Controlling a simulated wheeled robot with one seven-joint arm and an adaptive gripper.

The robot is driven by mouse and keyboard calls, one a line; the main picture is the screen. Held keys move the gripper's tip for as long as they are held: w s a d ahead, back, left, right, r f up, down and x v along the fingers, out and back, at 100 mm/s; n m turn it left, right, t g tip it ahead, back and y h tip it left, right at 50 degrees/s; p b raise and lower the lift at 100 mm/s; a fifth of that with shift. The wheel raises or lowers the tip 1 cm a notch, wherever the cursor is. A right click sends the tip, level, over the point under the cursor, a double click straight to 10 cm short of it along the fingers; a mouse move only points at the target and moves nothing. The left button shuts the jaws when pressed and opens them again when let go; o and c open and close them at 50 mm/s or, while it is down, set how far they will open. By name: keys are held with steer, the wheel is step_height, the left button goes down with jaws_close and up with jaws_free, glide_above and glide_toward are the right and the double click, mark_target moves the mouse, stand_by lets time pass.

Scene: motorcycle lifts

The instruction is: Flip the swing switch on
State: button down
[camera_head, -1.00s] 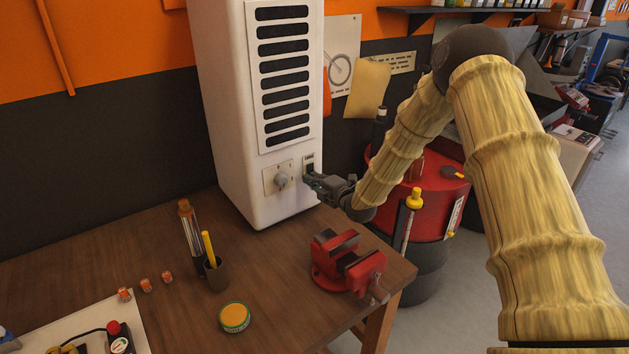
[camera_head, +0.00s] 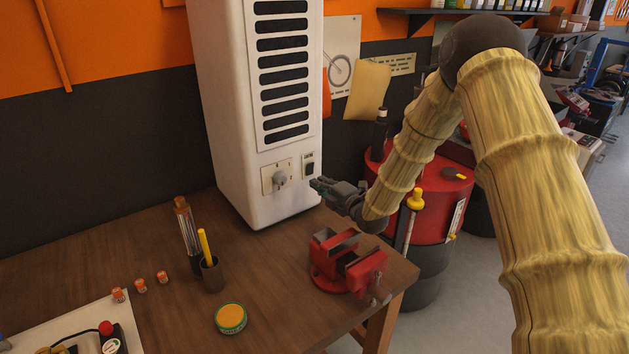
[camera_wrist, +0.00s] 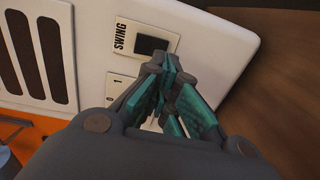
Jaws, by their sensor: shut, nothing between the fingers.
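The swing switch (camera_head: 309,167) is a small dark rocker on a light plate, low on the front of the white heater-like cabinet (camera_head: 225,120). In the wrist view the switch (camera_wrist: 151,45) shows as a dark square beside the printed word SWING. I cannot tell which way the rocker is tipped. My gripper (camera_head: 316,185) is shut and empty, just right of and below the switch, apart from it in the head view. In the wrist view its teal fingertips (camera_wrist: 172,66) overlap the plate's lower edge. A round grey knob (camera_head: 280,178) sits left of the switch.
The cabinet stands on a wooden table (camera_head: 150,245). A red vise (camera_head: 345,265) is below my gripper. A cup with a yellow pencil (camera_head: 213,275) and a round tin (camera_head: 230,318) stand on the table. A red drum (camera_head: 430,205) is behind my forearm.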

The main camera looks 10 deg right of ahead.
steer(key=shift+v, duration=1.45)
steer(key=shift+w+d+f, duration=0.1)
